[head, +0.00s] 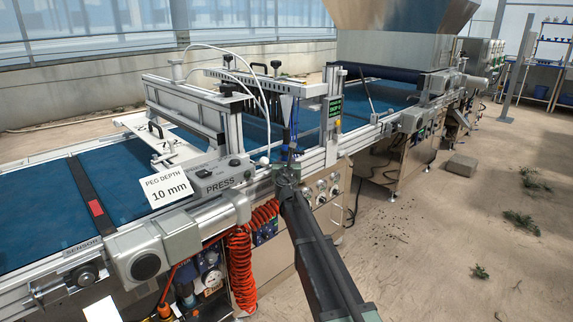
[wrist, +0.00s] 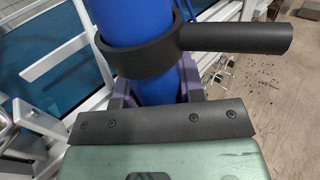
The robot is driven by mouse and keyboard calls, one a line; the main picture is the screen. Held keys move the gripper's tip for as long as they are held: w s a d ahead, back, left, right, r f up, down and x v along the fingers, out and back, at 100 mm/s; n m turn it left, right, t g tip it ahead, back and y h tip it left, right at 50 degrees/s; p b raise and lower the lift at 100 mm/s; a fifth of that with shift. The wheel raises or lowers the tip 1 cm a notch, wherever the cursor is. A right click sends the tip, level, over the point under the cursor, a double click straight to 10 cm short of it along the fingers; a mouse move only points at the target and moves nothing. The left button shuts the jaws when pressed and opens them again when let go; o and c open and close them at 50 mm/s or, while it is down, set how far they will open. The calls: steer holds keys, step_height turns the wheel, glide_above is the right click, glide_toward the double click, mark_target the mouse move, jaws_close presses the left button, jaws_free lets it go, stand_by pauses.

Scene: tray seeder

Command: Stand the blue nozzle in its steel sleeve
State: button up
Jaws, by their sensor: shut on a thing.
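The blue nozzle (wrist: 158,92) is a thick blue cylinder with a black collar (wrist: 145,58) around it and a black stub pointing right. My gripper (wrist: 155,88), with purple fingers, is shut on it below the collar; the nozzle leans slightly in the wrist view. I cannot make out the steel sleeve in either view. The nozzle's lower end is hidden.
The press frame (head: 185,105) and the PRESS box (head: 218,175) stand left of my gripper. A display post (head: 333,118) stands close on the right. White hoses arch just behind. The blue belt (head: 125,188) runs along the line; open floor lies to the right.

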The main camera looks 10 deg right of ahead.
steer(key=shift+f+b, duration=0.3)
steer(key=o, duration=1.1)
steer(key=shift+o, duration=0.2)
